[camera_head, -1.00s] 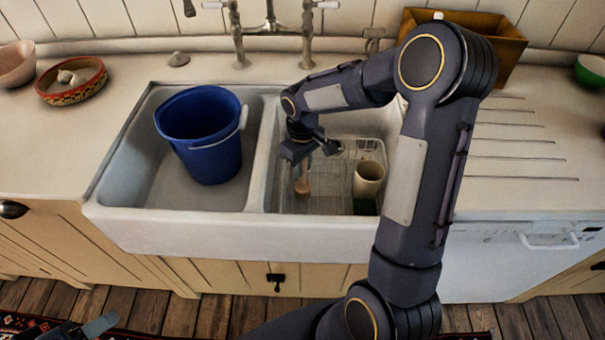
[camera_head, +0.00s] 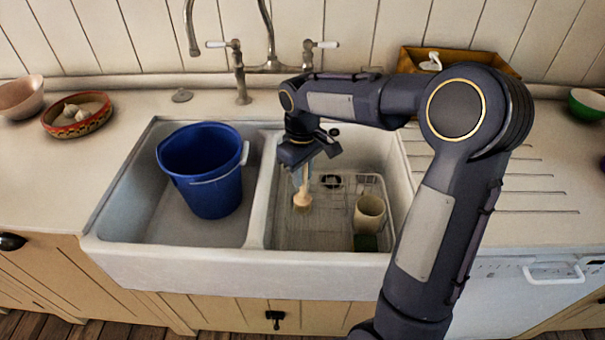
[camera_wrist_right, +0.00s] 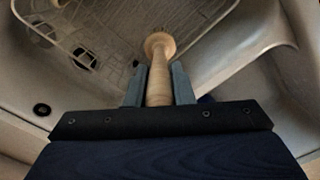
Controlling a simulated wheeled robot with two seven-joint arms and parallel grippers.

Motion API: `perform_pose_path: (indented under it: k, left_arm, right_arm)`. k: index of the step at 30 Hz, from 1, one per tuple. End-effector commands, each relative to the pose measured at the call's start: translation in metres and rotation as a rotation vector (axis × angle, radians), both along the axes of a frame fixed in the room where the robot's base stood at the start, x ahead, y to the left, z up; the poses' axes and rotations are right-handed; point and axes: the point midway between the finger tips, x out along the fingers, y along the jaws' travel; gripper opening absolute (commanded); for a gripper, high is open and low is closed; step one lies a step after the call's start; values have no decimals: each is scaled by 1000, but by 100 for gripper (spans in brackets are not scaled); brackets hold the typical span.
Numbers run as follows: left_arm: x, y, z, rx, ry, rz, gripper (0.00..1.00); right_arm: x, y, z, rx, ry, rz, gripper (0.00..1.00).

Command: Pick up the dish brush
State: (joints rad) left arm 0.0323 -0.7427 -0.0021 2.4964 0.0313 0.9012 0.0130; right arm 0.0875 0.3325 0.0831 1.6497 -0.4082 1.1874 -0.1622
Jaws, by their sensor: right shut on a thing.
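The dish brush (camera_head: 302,197) hangs below my right gripper (camera_head: 302,168) over the right basin of the sink. It has a pale wooden handle and a round end pointing down. In the right wrist view the wooden handle (camera_wrist_right: 160,82) sits between the two fingers of my right gripper (camera_wrist_right: 158,88), which is shut on it. The upper part of the brush is hidden by the gripper. My left gripper is not in view.
A wire rack (camera_head: 295,238) lies in the right basin with a cream cup (camera_head: 369,213) and a green sponge (camera_head: 365,242). A blue bucket (camera_head: 205,180) stands in the left basin. The tap (camera_head: 270,40) rises behind the sink.

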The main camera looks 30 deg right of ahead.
Motion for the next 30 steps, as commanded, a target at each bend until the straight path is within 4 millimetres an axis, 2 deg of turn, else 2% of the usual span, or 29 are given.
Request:
perform_pose_path:
  k: [30]
  left_arm:
    - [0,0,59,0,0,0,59]
  right_arm:
    - [0,0,68,0,0,-1,0]
